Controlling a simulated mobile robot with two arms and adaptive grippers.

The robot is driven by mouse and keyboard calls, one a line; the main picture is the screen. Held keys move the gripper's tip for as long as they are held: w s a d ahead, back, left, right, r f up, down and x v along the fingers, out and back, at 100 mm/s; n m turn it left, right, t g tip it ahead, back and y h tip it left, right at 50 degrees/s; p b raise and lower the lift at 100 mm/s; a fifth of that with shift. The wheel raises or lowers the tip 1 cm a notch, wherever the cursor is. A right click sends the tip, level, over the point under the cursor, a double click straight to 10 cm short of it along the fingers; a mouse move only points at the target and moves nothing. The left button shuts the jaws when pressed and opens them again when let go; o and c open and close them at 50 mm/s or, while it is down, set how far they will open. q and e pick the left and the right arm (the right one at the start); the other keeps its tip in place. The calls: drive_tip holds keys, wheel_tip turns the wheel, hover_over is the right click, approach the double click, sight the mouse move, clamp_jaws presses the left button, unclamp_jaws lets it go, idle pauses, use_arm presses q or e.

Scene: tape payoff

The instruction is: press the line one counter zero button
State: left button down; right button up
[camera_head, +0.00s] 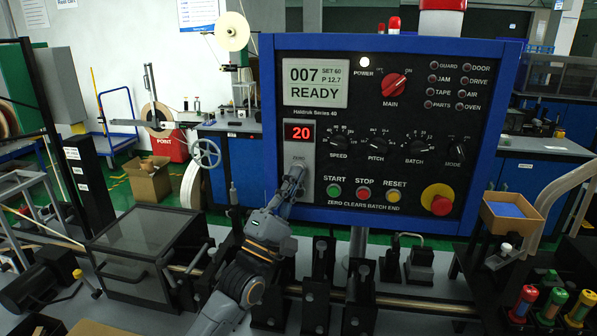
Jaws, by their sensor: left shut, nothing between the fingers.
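A small ZERO label shows under the display. My left gripper (297,170) is shut and empty, with its tips in front of the module just below that label. The zero button itself is hidden behind the fingertips. I cannot tell whether the tips touch it. My right gripper is not in view.
The blue-framed panel (480,120) also has START (334,191), STOP (363,193) and RESET (393,195) buttons close right of my gripper, and a red emergency stop (440,205). A main screen (315,82) reads 007 READY. Black clamps and a rod stand below.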

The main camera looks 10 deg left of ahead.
use_arm(q)
drive_tip(key=shift+w, duration=0.35)
drive_tip(key=shift+s, duration=0.5)
drive_tip(key=s+p, duration=0.2)
drive_tip(key=s, duration=0.4)
drive_tip(key=shift+p, duration=0.35)
drive_tip(key=shift+f, duration=0.1)
idle(0.5)
